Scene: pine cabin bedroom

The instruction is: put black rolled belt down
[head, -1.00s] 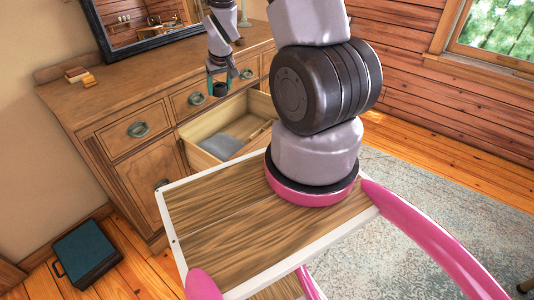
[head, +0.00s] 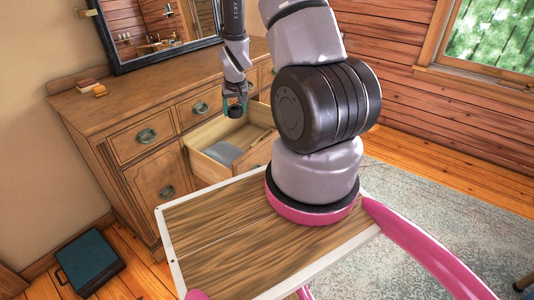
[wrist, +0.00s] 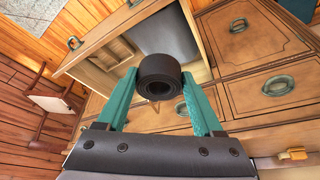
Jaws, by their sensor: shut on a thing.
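The black rolled belt (wrist: 160,77) is a dark coil between the teal fingertips of my gripper (wrist: 158,92) in the wrist view. The gripper is shut on it. In the head view my gripper (head: 236,103) holds the belt (head: 235,112) above the open drawer (head: 222,140) of the wooden dresser. The belt appears clear of the drawer bottom. The drawer also shows behind the belt in the wrist view (wrist: 128,104).
A grey folded item (head: 224,153) lies in the drawer, beside a divided wooden part. Small blocks (head: 90,87) sit on the dresser top (head: 130,97) near a mirror (head: 150,30). A dark teal case (head: 90,262) lies on the floor. A chair (wrist: 50,104) stands left in the wrist view.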

